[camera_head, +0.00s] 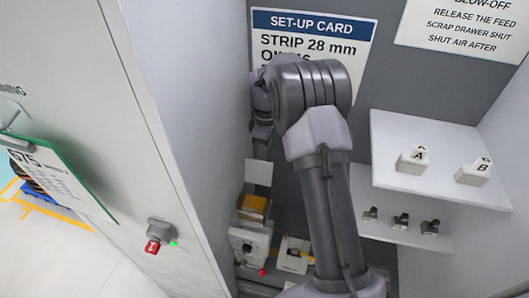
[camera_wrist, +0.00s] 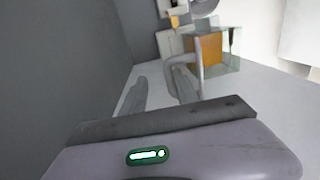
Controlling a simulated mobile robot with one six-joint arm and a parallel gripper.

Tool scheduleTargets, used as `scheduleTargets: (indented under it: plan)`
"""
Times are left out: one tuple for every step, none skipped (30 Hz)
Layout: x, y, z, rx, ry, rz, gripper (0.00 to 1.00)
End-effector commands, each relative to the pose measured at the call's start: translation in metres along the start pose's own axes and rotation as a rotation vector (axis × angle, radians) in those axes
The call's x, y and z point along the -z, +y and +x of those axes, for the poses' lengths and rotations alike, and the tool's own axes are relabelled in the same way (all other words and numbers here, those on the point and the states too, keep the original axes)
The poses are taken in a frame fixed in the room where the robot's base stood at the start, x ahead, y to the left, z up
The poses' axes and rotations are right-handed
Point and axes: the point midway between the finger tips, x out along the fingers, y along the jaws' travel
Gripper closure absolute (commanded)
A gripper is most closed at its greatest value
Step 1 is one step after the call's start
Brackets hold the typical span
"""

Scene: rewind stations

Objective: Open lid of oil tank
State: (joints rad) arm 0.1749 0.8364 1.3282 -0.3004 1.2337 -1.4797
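The oil tank (camera_head: 253,208) is a small box with amber contents, low beyond my arm in the head view. In the wrist view the tank (camera_wrist: 208,50) has clear walls around an orange block, at the upper right. A grey bent bar (camera_wrist: 171,66) stands at its near left side, close to my right finger; I cannot tell whether it belongs to the lid. The lid's state is unclear. My gripper (camera_wrist: 160,86) has its fingers apart with nothing visible between them, short of the tank. In the head view my arm mostly hides the gripper.
A grey wall closes the left in the wrist view. In the head view, a white shelf (camera_head: 390,180) with blocks A (camera_head: 412,160) and B (camera_head: 473,173) stands right of my arm.

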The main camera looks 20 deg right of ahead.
Motion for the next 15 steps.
scheduleTargets:
  plan:
    - [0.0, 0.0, 0.0, -0.001, 0.0, 0.0, 0.67]
    - [0.0, 0.0, 0.0, -0.001, 0.0, 0.0, 0.67]
    - [0.0, 0.0, 0.0, -0.001, 0.0, 0.0, 0.67]
    - [0.0, 0.0, -0.001, -0.001, 0.0, 0.0, 0.67]
    - [0.0, 0.001, -0.002, -0.002, 0.0, -0.001, 0.67]
    - [0.0, 0.001, -0.004, -0.003, 0.001, -0.001, 0.67]
    - [0.0, 0.001, -0.007, -0.004, 0.001, -0.001, 0.67]
    - [0.0, 0.001, -0.011, -0.004, 0.001, -0.001, 0.67]
    - [0.0, 0.001, -0.018, -0.005, 0.001, -0.001, 0.67]
    - [0.0, 0.001, -0.024, -0.005, 0.002, 0.0, 0.67]
    - [0.0, 0.001, -0.032, -0.006, 0.003, 0.0, 0.67]
    - [0.0, 0.001, -0.042, -0.006, 0.002, -0.001, 0.67]
    - [0.0, 0.001, -0.05, -0.006, 0.002, 0.0, 0.67]
    - [0.0, 0.001, -0.059, -0.006, 0.003, 0.001, 0.67]
    - [0.0, 0.001, -0.071, -0.006, 0.002, -0.001, 0.67]
